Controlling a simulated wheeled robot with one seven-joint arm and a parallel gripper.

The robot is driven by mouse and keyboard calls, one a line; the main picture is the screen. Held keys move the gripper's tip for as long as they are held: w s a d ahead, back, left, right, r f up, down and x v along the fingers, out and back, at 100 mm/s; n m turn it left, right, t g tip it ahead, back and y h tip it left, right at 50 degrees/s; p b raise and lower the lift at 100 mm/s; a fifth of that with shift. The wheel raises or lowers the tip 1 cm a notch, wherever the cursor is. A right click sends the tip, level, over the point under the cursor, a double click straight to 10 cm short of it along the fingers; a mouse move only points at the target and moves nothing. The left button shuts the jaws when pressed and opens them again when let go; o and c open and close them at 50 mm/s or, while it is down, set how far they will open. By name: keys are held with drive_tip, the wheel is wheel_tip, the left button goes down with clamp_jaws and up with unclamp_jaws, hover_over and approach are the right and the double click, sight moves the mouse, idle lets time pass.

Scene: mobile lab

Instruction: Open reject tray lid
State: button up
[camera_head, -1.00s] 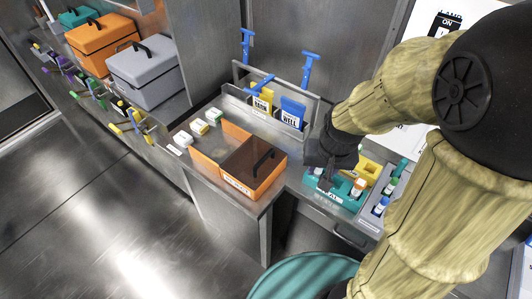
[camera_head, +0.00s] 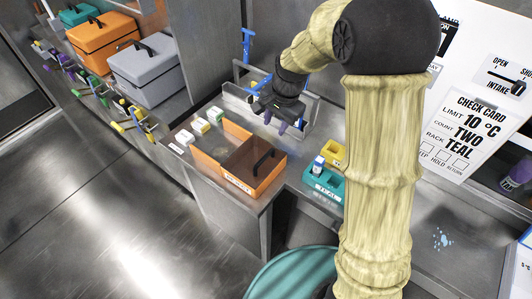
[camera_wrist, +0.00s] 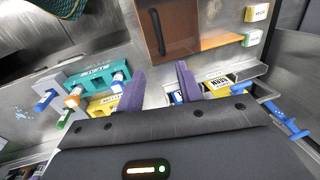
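The reject tray (camera_head: 227,178) is an orange box on the steel counter, with a label on its front that is too small to read. A dark brown see-through lid (camera_head: 240,158) lies over it, with a black bar handle (camera_head: 264,159). In the wrist view the lid (camera_wrist: 188,28) and its upright handle (camera_wrist: 157,32) are at the top centre. My gripper (camera_head: 275,122) hangs behind the tray, in front of the metal holder, apart from the handle. In the wrist view its two purple fingers (camera_wrist: 159,84) are spread with nothing between them.
The metal holder (camera_head: 305,100) with blue-handled tools stands behind my gripper. A teal rack (camera_head: 324,186) with a white vial and a yellow block (camera_head: 334,151) stand right of the tray. Small labelled blocks (camera_head: 200,126) sit left. A grey case (camera_head: 146,72) stands far left.

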sight(265, 156)
drive_tip(key=a+f+p, duration=0.1)
drive_tip(key=f, duration=0.4)
drive_tip(key=w+f, duration=0.1)
drive_tip(key=f, duration=0.5)
drive_tip(key=w+a+f+p, duration=0.1)
drive_tip(key=f, duration=0.4)
drive_tip(key=shift+a+f+p, duration=0.3)
drive_tip(key=shift+p, duration=0.05)
drive_tip(key=shift+c, duration=0.3)
clamp_jaws()
